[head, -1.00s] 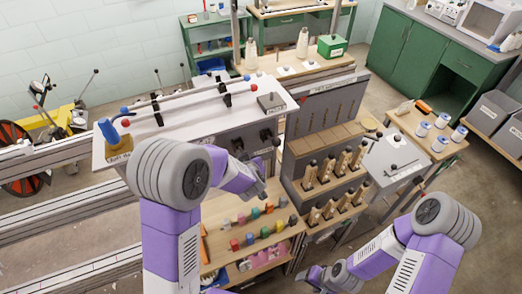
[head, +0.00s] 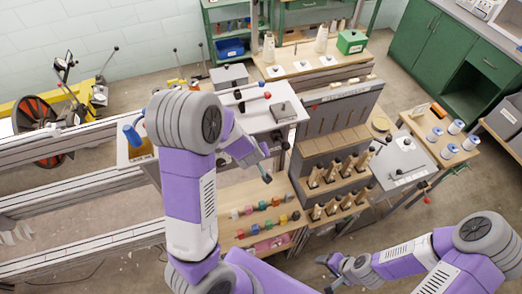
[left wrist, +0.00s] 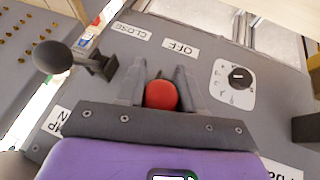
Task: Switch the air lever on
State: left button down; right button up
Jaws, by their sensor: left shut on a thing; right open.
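In the left wrist view, a red ball knob (left wrist: 161,95), which looks like the air lever's handle, sits between the two fingers of my left gripper (left wrist: 160,76). The gripper is shut on it. A white OFF label (left wrist: 180,47) is on the grey panel just beyond the fingertips. The lever's shaft is hidden by the knob and gripper. In the head view my left gripper (head: 264,168) is at the front of the white-topped bench, and the lever cannot be made out there. My right gripper (head: 330,262) is open and empty, low over the floor.
A black ball-ended lever (left wrist: 52,57) stands left of the fingers, near a CLOSE label (left wrist: 132,31). A rotary dial (left wrist: 238,77) is at their right. Wooden-handled tools (head: 333,172) and a shelf of coloured pieces (head: 262,205) are close to the arm.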

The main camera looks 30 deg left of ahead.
dwell(0.3)
pick_arm(q)
jog(key=c, duration=0.8)
grip_release()
jog(key=shift+o, duration=0.2)
jog(key=shift+r, duration=0.15)
jog(key=p+v, duration=0.3)
jog(key=v, duration=0.2)
jog(key=shift+d+r, duration=0.1)
jog(key=shift+r, duration=0.15)
jog(key=shift+b+v, duration=0.35)
jog(key=shift+v, duration=0.6)
jog(key=shift+s+f, duration=0.1)
jog(key=shift+s, duration=0.15)
